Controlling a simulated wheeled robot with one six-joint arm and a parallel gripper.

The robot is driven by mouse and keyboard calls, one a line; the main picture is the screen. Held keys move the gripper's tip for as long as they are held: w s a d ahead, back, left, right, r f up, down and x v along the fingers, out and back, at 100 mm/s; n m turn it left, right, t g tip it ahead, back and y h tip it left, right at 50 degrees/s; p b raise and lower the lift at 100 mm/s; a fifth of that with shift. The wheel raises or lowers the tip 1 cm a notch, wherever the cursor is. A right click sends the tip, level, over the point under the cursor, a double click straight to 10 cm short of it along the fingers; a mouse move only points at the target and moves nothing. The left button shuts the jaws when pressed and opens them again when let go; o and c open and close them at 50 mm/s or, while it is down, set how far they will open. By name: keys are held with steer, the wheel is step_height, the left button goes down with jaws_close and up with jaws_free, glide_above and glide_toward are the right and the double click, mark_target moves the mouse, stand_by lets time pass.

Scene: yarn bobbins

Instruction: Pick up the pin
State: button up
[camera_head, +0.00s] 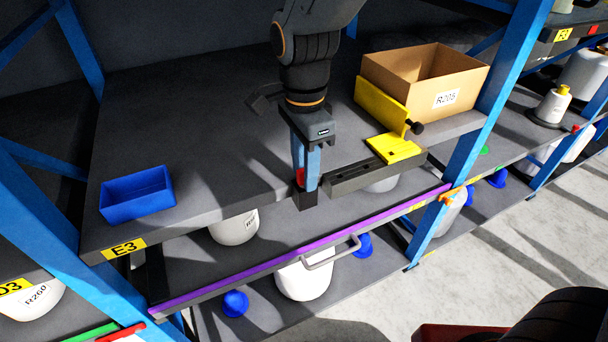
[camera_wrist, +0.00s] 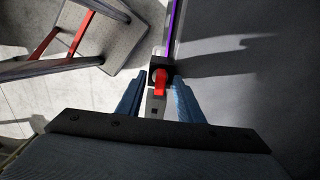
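A small red piece, which looks like the pin (camera_wrist: 159,82), stands at a black block (camera_wrist: 154,68) on the shelf's front edge. In the wrist view it lies between the two blue fingers of my gripper (camera_wrist: 159,84). The fingers are apart, with a gap visible on each side of the red piece. In the head view my gripper (camera_head: 306,182) points down at the front edge, and the red piece (camera_head: 299,178) shows beside the fingers, partly hidden, above the black block (camera_head: 305,199). Whether a finger touches it, I cannot tell.
A dark bar (camera_head: 350,178) with a yellow bracket (camera_head: 395,148) lies right of my gripper. A cardboard box (camera_head: 443,98) stands behind it. A blue bin (camera_head: 137,195) is at the left. A purple rail (camera_head: 300,245) runs below. The shelf's middle left is clear.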

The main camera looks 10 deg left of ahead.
steer(key=shift+f, duration=0.25)
jaws_close()
steer(key=shift+r, duration=0.1)
step_height(320, 180, up, 10)
steer(key=shift+f+b, duration=0.1)
steer(key=shift+b, duration=0.85)
